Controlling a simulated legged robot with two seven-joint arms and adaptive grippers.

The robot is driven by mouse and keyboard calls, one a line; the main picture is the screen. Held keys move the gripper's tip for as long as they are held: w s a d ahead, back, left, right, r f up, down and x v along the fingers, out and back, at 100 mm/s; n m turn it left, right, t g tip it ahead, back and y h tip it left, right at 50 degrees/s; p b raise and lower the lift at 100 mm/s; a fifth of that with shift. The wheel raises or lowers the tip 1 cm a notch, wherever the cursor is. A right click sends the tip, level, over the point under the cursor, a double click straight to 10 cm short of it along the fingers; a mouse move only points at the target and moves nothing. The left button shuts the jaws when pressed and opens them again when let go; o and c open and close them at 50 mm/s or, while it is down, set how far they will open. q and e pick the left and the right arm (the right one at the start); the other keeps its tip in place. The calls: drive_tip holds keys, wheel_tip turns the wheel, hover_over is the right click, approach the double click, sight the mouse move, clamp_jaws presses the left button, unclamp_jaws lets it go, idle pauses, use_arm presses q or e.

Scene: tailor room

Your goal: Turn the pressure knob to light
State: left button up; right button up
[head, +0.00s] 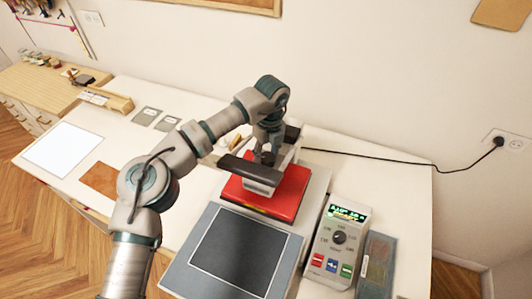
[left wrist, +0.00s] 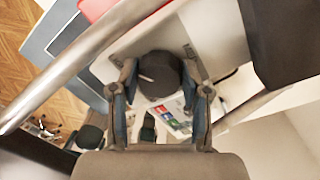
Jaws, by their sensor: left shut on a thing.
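The pressure knob (left wrist: 160,74) is a dark grey round knob with a white pointer mark, on the light top of the heat press. In the left wrist view the mark points to the left. My left gripper (head: 266,155) reaches down onto the press (head: 316,198) from above. In the left wrist view, its fingers stand on both sides of the knob and are shut on it. In the head view the gripper and arm hide the knob. My right gripper is not in view.
The press has a red upper plate (head: 290,201), a black handle bar (head: 243,170) and a dark lower plate (head: 238,252). A control box (head: 327,263) with a dial and coloured buttons stands to the right. A black cable (head: 370,157) runs to the wall socket.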

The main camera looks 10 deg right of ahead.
sight(270, 154)
use_arm(q)
drive_tip(key=o, duration=1.1)
drive_tip(key=shift+s+d+f, duration=0.1)
drive_tip(key=shift+f, duration=0.05)
drive_tip(key=shift+o, duration=0.2)
drive_tip(key=shift+d, duration=0.1)
drive_tip(key=shift+r, duration=0.3)
drive_tip(key=r, duration=0.7)
drive_tip(key=shift+w+d, duration=0.2)
drive_tip(key=shift+d, duration=0.2)
